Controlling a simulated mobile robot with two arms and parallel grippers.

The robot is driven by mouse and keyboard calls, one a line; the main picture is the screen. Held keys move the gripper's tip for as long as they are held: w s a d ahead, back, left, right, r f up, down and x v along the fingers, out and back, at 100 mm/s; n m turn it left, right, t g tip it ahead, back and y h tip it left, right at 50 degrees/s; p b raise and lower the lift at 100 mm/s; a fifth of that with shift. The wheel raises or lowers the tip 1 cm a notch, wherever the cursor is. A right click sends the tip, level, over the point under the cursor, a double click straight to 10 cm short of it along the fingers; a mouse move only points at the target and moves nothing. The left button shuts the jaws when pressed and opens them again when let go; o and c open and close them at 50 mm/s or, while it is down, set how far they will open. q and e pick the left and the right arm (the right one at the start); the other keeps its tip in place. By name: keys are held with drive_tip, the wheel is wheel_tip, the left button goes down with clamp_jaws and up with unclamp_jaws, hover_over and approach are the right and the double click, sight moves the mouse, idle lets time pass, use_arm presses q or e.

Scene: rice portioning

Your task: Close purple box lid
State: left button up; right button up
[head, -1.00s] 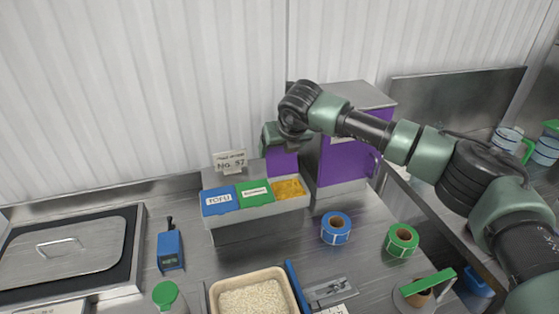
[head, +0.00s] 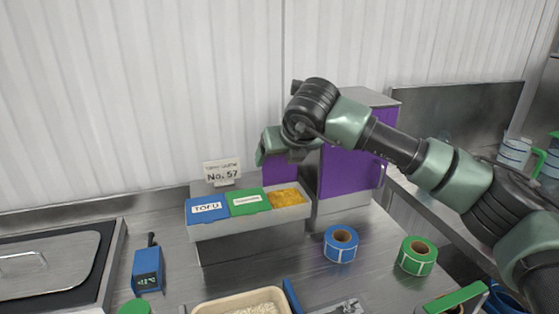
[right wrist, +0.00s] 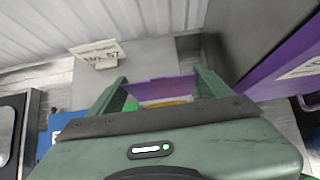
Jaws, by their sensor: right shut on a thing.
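The purple lid (head: 281,170) stands raised behind the open compartment with orange food (head: 287,198), at the right end of a steel container. My right gripper (head: 272,155) is at the lid's upper edge and shut on it. The gripper hides part of the lid's top in the head view. My left gripper is not in view.
Beside the compartment are a green lid (head: 247,202) and a blue TOFU lid (head: 207,211), both shut. A steel cabinet with a purple door (head: 345,173) stands close on the right. A No. 57 sign (head: 222,172) stands behind. Blue (head: 341,243) and green (head: 416,256) label rolls lie in front.

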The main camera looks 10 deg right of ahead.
drive_tip(key=shift+s+f, duration=0.15)
drive_tip(key=shift+f, duration=0.15)
drive_tip(key=o, duration=2.1)
drive_tip(key=shift+c, duration=0.2)
drive_tip(key=shift+s+r, duration=0.1)
drive_tip(key=shift+r, duration=0.15)
drive_tip(key=shift+s+d+r, duration=0.1)
drive_tip(key=shift+s+r, duration=0.05)
drive_tip(key=shift+r, duration=0.05)
drive_tip(key=b+v, duration=0.2)
drive_tip(key=v, duration=0.5)
drive_tip(key=shift+s, duration=0.15)
